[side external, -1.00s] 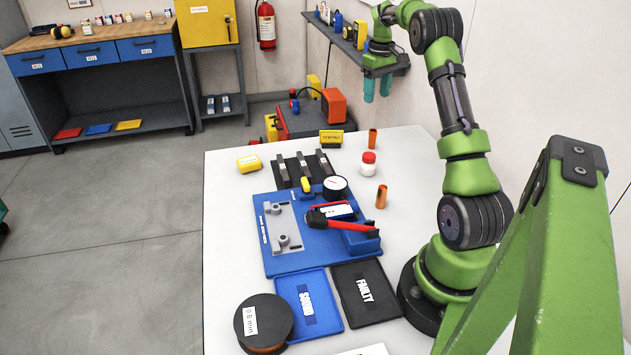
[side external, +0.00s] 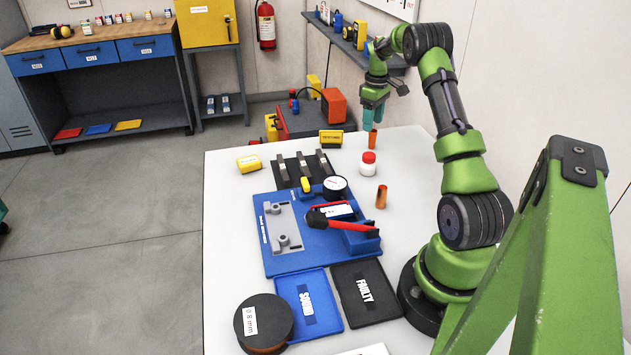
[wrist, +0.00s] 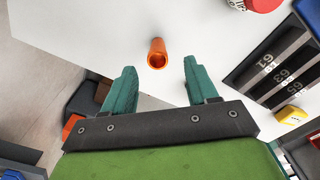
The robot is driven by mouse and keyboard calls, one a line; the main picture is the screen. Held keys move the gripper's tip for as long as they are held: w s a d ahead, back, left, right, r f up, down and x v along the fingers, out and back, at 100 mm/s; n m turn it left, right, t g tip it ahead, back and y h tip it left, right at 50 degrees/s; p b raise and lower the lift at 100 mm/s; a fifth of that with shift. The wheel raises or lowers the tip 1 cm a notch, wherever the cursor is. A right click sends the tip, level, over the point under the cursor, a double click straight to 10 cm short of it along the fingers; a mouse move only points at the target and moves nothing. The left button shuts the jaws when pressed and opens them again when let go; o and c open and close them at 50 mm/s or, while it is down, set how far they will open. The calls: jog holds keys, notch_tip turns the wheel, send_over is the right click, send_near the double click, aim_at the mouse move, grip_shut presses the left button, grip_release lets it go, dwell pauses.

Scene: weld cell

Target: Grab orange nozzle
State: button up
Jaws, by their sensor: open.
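One orange nozzle (side external: 372,139) stands upright at the far end of the white table (side external: 232,220) in the side view. My gripper (side external: 373,117) is open just above it, fingers pointing down. A second orange nozzle (side external: 381,197) stands nearer on the table, right of the white bottle.
A white bottle with a red lid (side external: 368,164) stands near the nozzles. The wall shelf (side external: 372,50) is behind my arm.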

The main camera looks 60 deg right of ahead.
aim_at(372, 133)
jog(key=shift+s+d+f, duration=0.1)
jog(key=shift+s+f, duration=0.05)
jog(key=shift+f, duration=2.55)
grip_shut()
